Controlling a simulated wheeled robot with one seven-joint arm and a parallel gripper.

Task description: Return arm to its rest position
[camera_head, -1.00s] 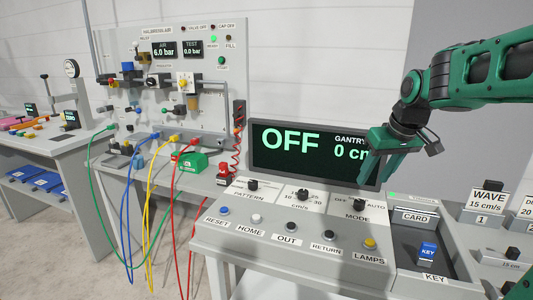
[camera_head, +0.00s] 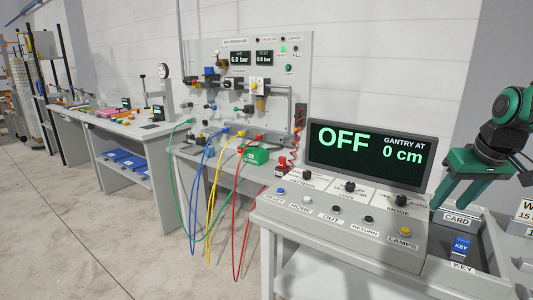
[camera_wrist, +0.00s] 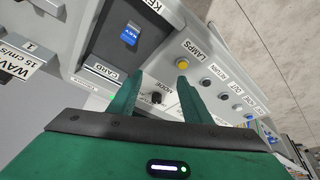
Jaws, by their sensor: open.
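My gripper (camera_head: 462,190) is green and hangs at the right of the head view, in front of the right part of the gantry console. It is open and empty. In the wrist view my gripper (camera_wrist: 152,97) shows two green fingers spread apart, with the console panel beyond them. The grey console (camera_head: 330,222) has a dark display (camera_head: 371,155) reading OFF and GANTRY AT 0 cm.
Buttons and knobs line the console, with a yellow LAMPS button (camera_head: 405,231) near the gripper. A pegboard (camera_head: 290,60) with valves and coloured hoses stands on a bench at the left of the console. Another bench (camera_head: 110,128) stands farther left. Open floor (camera_head: 60,235) lies at front left.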

